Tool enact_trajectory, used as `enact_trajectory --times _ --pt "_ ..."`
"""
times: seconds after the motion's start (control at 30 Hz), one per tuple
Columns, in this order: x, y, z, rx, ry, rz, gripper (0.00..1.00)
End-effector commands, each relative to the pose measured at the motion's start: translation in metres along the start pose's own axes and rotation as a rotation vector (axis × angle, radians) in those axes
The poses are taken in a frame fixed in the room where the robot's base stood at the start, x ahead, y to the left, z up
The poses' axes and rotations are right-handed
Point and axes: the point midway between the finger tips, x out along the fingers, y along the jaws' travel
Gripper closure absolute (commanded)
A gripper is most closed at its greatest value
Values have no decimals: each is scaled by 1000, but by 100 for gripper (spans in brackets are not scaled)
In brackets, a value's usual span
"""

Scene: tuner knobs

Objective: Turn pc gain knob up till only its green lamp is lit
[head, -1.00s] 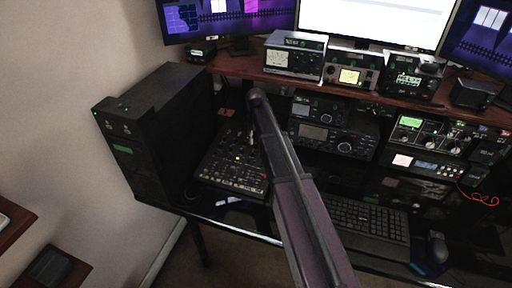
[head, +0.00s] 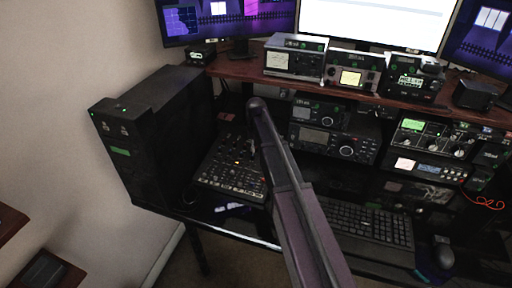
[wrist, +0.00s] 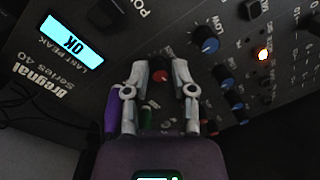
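The mixer panel (wrist: 75,82) fills much of the wrist view. A red-capped knob (wrist: 160,76) sits between the fingertips of my gripper (wrist: 160,70). The fingers are spread on either side of it, and I cannot tell whether they touch it. I cannot read a PC gain label. One small lamp (wrist: 263,53) glows orange to the right. I see no lit green lamp on the panel. In the head view the mixer (head: 230,183) lies on the desk left of my arm, and my gripper is not clearly visible there.
Several blue-capped knobs, one marked LOW (wrist: 209,45), stand right of the fingers. A black computer tower (head: 165,135) stands left of the mixer. Radios (head: 335,143) and a keyboard (head: 365,225) lie to the right.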

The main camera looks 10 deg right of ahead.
Motion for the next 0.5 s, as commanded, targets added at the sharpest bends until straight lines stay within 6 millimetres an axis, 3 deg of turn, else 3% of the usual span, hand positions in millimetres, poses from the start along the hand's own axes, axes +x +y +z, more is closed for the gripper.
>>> enact_trajectory --times 0.07,0.5 --pt "0 0 0 0 0 0 100" --pt "0 -1 0 31 2 -3 100"
